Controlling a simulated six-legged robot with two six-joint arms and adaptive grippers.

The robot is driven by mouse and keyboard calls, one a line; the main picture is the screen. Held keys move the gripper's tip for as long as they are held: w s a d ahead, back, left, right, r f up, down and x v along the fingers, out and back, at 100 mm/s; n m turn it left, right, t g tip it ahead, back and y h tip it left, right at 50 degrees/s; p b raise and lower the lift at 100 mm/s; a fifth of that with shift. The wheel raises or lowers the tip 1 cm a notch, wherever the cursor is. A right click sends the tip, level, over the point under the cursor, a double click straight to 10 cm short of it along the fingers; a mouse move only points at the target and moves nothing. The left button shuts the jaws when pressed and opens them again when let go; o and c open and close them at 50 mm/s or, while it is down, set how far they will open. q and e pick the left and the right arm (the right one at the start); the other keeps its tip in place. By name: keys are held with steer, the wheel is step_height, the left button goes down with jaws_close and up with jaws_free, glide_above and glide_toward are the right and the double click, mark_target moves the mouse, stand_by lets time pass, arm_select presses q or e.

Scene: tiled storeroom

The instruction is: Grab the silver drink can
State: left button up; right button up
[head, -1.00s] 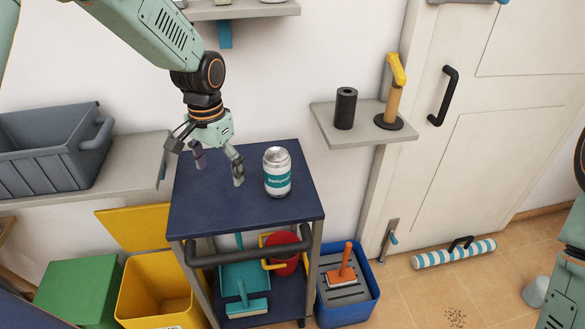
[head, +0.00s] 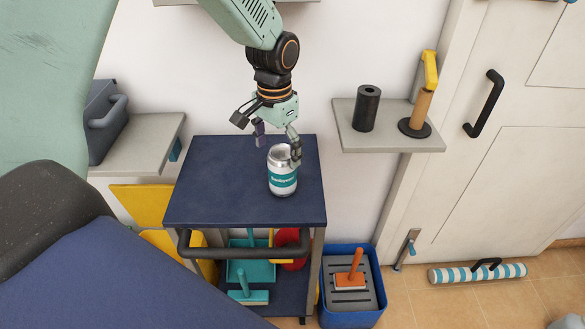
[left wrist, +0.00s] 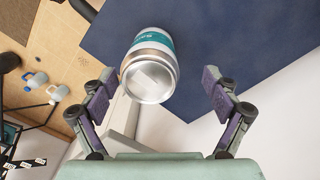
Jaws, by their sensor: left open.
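The silver drink can (head: 282,172) with a teal and white label stands upright on the dark blue top of a cart (head: 215,185). My left gripper (head: 277,150) is open just behind and above the can, one finger by its right side and the other to its left. In the left wrist view the can (left wrist: 150,70) shows its silver top ahead of the open fingers (left wrist: 165,97), nearer the left finger. The can appears beyond the fingertips, not gripped. My right gripper is not in view.
The rest of the cart top is clear.

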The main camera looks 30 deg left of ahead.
mark_target(282, 175)
arm_select(q)
steer(key=shift+s+d, duration=0.2)
steer(key=shift+s, duration=0.05)
steer(key=shift+s+d+f, duration=0.15)
steer(key=shift+d+f, duration=0.4)
steer(key=shift+f, duration=0.1)
steer(key=f, duration=0.3)
steer(key=w+a+f+b, duration=0.1)
steer(key=f, duration=0.1)
steer(key=shift+f, duration=0.15)
steer(key=shift+s+d+f, duration=0.15)
steer(key=shift+d+f, duration=0.05)
steer(key=shift+f, duration=0.05)
steer(key=shift+d, duration=0.35)
steer(key=shift+a+f, duration=0.2)
steer(key=shift+a, duration=0.2)
steer(key=shift+c, duration=0.9)
steer(key=shift+d+r, duration=0.2)
steer(key=shift+d, duration=0.05)
steer(key=c, duration=0.5)
steer(key=shift+c, duration=0.6)
steer(key=shift+a+f, duration=0.15)
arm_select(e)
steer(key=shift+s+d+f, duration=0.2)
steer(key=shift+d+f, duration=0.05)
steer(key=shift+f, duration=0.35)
